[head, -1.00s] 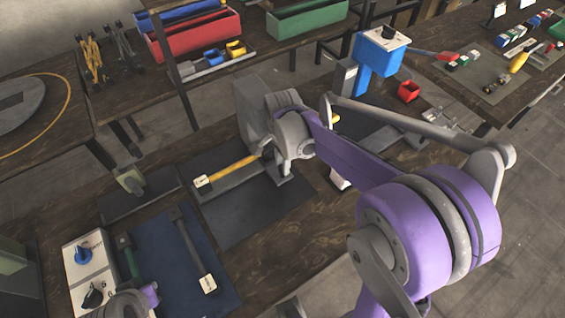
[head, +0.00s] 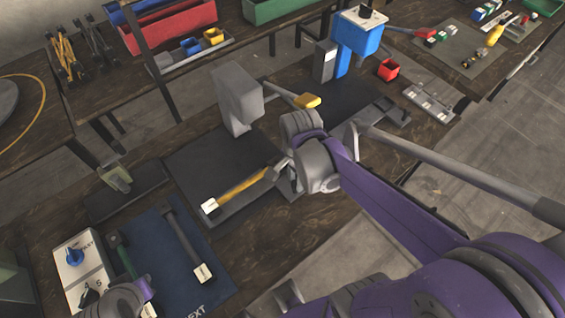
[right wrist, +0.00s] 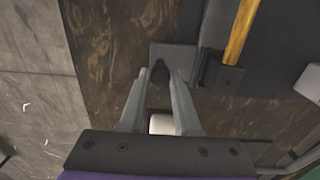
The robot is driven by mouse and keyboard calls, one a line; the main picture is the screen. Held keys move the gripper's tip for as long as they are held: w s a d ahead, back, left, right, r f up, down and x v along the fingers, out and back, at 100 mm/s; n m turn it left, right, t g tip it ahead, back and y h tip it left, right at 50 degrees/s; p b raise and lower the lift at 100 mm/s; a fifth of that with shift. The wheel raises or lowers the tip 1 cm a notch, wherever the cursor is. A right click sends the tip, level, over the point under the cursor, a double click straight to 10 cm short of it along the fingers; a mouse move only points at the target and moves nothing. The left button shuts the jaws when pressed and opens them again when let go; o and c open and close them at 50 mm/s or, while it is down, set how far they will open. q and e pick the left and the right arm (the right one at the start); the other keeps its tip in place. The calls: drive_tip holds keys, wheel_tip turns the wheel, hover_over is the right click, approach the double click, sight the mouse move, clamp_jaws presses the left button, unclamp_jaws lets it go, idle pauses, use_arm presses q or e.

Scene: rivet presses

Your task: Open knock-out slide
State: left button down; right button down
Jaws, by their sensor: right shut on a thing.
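A grey press (head: 237,98) with a yellow-ended lever (head: 307,101) stands at the back of a dark mat (head: 185,160). A yellow bar (head: 243,187) with a white tag lies on a dark block in front of it. My right gripper (head: 280,172) is low beside the bar's far end, in front of the press. In the right wrist view, my right gripper's fingers (right wrist: 161,76) are shut on a dark knob (right wrist: 160,70) at a light grey plate (right wrist: 180,57). I cannot tell for certain that this is the knock-out slide. My left gripper (head: 128,300) shows only partly at the bottom left.
My right arm crosses the right side.

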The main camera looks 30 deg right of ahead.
drive_tip(key=shift+s+d, duration=0.1)
drive_tip(key=shift+s, duration=0.3)
drive_tip(key=c, duration=0.6)
unclamp_jaws()
drive_tip(key=shift+r, duration=0.15)
wheel_tip(320, 180, up, 10)
drive_tip(key=shift+r+p, duration=0.25)
drive_tip(key=shift+p, duration=0.5)
